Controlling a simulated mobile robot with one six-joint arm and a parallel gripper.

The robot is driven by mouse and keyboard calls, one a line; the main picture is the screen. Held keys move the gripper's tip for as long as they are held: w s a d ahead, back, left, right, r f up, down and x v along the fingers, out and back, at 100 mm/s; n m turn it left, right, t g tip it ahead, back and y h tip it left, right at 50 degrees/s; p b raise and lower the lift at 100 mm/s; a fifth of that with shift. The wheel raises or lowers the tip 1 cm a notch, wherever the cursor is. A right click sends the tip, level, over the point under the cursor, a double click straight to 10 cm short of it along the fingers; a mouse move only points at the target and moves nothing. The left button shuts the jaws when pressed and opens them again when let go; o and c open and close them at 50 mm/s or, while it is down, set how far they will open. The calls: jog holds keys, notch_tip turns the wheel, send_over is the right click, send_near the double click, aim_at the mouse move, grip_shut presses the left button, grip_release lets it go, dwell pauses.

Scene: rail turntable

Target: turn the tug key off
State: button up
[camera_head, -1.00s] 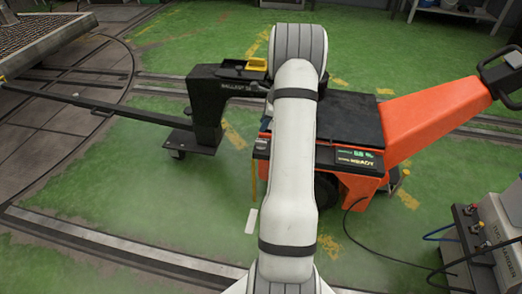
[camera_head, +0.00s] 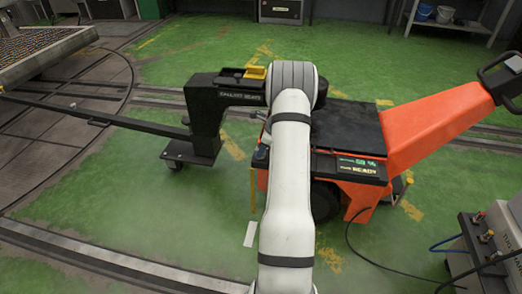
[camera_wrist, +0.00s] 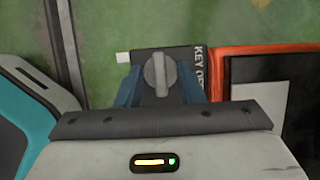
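The tug key (camera_wrist: 157,76) is a grey rounded knob in the wrist view, with its grip bar upright in the picture. It sits on a dark panel (camera_wrist: 183,56) whose partly hidden lettering begins with "KEY". My gripper (camera_wrist: 159,88) has its blue fingers on either side of the knob, with small gaps visible, so it looks open around it. In the head view, the orange tug (camera_head: 440,112) stands at the right with a small lit display (camera_head: 357,165) that seems to say "READY".
A black ballast beam (camera_head: 205,110) joins the tug's left side to a long bar (camera_head: 100,117) towards the turntable. A grey box (camera_head: 490,240) with cables stands at the lower right. Green floor around the rails is mostly clear.

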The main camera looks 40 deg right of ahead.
grip_shut()
jog(key=shift+a, duration=0.2)
jog(key=shift+d, duration=0.1)
